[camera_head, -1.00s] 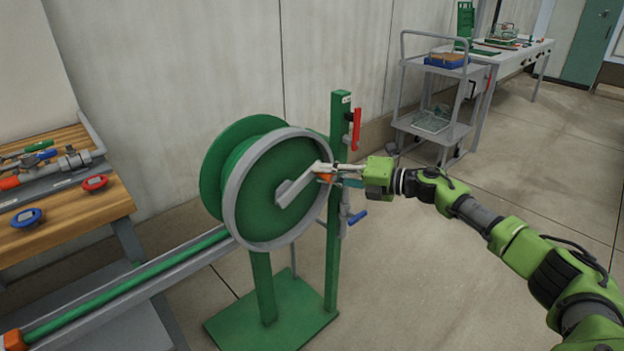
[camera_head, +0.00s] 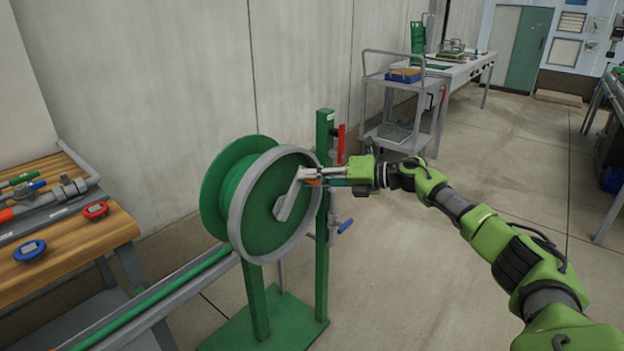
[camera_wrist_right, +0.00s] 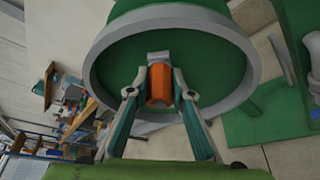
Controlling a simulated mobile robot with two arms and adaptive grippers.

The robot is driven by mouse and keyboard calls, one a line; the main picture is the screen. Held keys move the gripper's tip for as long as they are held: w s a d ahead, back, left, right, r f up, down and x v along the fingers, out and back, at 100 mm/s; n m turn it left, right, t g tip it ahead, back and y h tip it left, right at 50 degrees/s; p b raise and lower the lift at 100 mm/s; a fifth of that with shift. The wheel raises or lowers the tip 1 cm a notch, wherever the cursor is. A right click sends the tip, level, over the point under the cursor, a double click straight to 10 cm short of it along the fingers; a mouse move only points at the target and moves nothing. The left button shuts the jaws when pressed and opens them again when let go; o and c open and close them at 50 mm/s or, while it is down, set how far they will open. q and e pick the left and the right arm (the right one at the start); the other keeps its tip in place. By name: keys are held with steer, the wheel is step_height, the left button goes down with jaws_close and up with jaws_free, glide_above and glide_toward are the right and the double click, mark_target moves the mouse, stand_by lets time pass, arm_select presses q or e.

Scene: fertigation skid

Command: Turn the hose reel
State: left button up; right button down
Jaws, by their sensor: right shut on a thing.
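The hose reel (camera_head: 262,207) is a green drum with a grey rim on a green stand in the head view. Its grey crank arm (camera_head: 287,200) points up and to the right from the hub. My right gripper (camera_head: 314,176) is shut on the orange crank handle at the arm's outer end. In the right wrist view, the two fingers of the gripper (camera_wrist_right: 159,92) flank the orange handle (camera_wrist_right: 159,84), with the reel's green face (camera_wrist_right: 205,62) behind. In the head view the fingers partly hide the handle. My left gripper is not in view.
A wooden bench (camera_head: 105,226) is at left. A grey cart (camera_head: 405,141) stands at the back. Floor at right is open.

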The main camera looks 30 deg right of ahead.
steer(key=shift+a+r, duration=0.2)
steer(key=shift+a, duration=0.05)
steer(key=c, duration=2)
jaws_free()
steer(key=shift+c, duration=0.2)
steer(key=shift+o, duration=1.1)
steer(key=shift+a, duration=0.15)
steer(key=shift+d, duration=0.3)
steer(key=v, duration=1.1)
steer(key=shift+s, duration=0.25)
steer(key=shift+d, duration=0.1)
